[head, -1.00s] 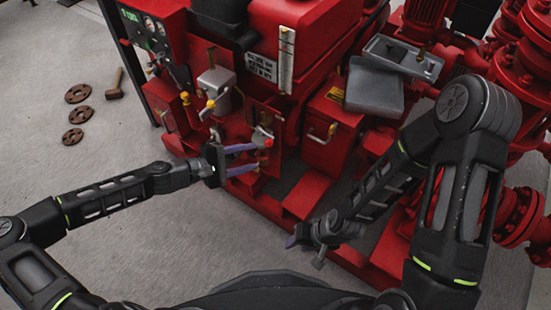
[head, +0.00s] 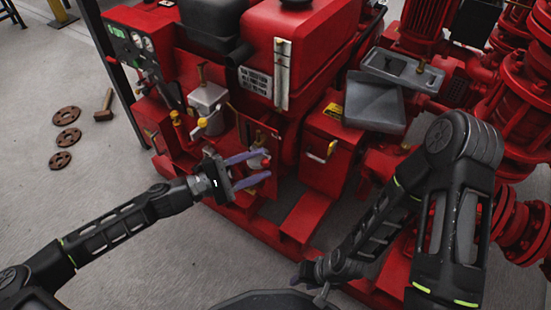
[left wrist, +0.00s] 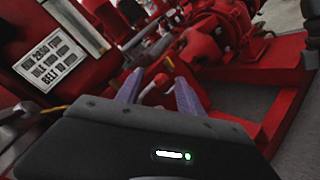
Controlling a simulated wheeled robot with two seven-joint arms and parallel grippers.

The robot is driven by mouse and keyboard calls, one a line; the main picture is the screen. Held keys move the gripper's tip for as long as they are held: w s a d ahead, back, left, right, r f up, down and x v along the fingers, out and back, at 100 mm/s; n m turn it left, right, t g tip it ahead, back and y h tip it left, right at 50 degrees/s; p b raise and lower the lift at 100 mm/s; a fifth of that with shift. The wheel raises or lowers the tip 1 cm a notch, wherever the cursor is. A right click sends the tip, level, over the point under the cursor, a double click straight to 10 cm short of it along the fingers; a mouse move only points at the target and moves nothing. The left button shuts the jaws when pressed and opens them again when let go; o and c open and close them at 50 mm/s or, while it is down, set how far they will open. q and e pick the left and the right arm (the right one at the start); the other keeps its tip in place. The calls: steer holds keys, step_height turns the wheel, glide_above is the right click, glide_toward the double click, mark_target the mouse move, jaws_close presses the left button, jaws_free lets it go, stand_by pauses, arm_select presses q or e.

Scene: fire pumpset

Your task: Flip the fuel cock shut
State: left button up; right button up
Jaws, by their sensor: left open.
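A small grey fitting (head: 256,160), which looks like the fuel cock, sits low on the front of the red pumpset, partly hidden by my left gripper. In the left wrist view a red round knob (left wrist: 161,80) on a short lever shows between the fingers. My left gripper (head: 267,164) is open, its two purple fingers pointing right on either side of the fitting. Whether they touch it I cannot tell. My right gripper (head: 305,280) is low in the head view, away from the fitting, its fingers mostly hidden.
Rusty discs (head: 66,138) and a hammer (head: 104,106) lie on the open floor at left.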

mark_target(269, 160)
arm_select(q)
steer(key=b+x, duration=0.1)
steer(key=x, duration=0.4)
steer(key=shift+w+d, duration=0.15)
jaws_close()
stand_by(0.4)
